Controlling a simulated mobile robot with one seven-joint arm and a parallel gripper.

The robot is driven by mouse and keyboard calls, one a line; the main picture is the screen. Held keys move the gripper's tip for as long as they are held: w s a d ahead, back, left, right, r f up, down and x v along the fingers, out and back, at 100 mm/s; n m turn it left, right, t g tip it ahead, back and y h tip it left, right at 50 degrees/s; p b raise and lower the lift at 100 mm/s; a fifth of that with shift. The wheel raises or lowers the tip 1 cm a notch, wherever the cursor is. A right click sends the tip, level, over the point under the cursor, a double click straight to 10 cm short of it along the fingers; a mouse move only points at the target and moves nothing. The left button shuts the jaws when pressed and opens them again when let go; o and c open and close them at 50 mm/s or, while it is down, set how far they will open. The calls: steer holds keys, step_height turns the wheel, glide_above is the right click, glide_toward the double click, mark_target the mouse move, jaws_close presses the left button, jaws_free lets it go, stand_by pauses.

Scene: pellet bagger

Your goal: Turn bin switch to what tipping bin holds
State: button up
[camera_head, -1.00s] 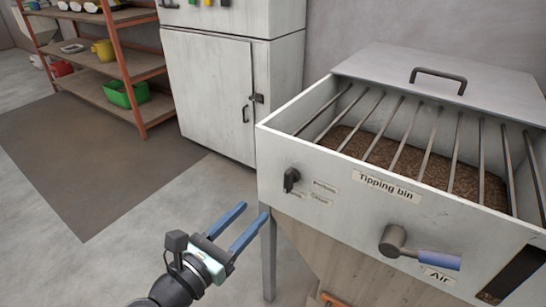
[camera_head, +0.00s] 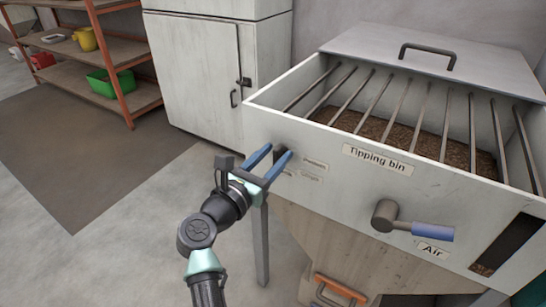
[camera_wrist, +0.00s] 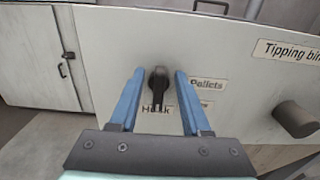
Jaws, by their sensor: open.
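The tipping bin (camera_head: 300,130) is an open pale metal box with bars across its top. Brown granular material (camera_head: 430,145) lies under the bars; I cannot tell its exact kind. The black bin switch (camera_wrist: 158,86) on its front shows in the wrist view, its handle hanging down over a label reading "Husk" (camera_wrist: 146,111). A "Pellets" label (camera_wrist: 208,85) is to its right, and another below that is partly hidden by a finger. My gripper (camera_head: 277,150), also in the wrist view (camera_wrist: 159,73), is open, its blue fingers either side of the switch. Contact is not clear.
A grey air valve with a blue handle (camera_head: 432,231) sticks out of the bin front to the right. A white cabinet (camera_head: 195,75) and an orange-framed shelf (camera_head: 110,52) stand behind to the left. The floor at left is clear.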

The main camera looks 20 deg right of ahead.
jaws_close()
steer(key=shift+n+p, duration=0.3)
steer(key=shift+p, duration=0.1)
steer(key=shift+a+r+n+p, duration=0.15)
steer(key=shift+n+p, duration=0.35)
steer(key=shift+p, duration=0.15)
steer(key=shift+w+a+f+n+p, duration=0.2)
steer(key=shift+f+n+p, duration=0.15)
steer(key=shift+n+p, duration=1.85)
steer(key=shift+w+a+f+n+p, duration=0.1)
steer(key=shift+w+f+n+p, duration=0.6)
steer(key=shift+n, duration=2.55)
steer(key=shift+s+a+f+n+p, duration=0.15)
steer(key=shift+s+n+p, duration=0.1)
steer(key=shift+n+p, duration=2.1)
steer(key=shift+n+b, duration=0.45)
steer(key=shift+n, duration=0.05)
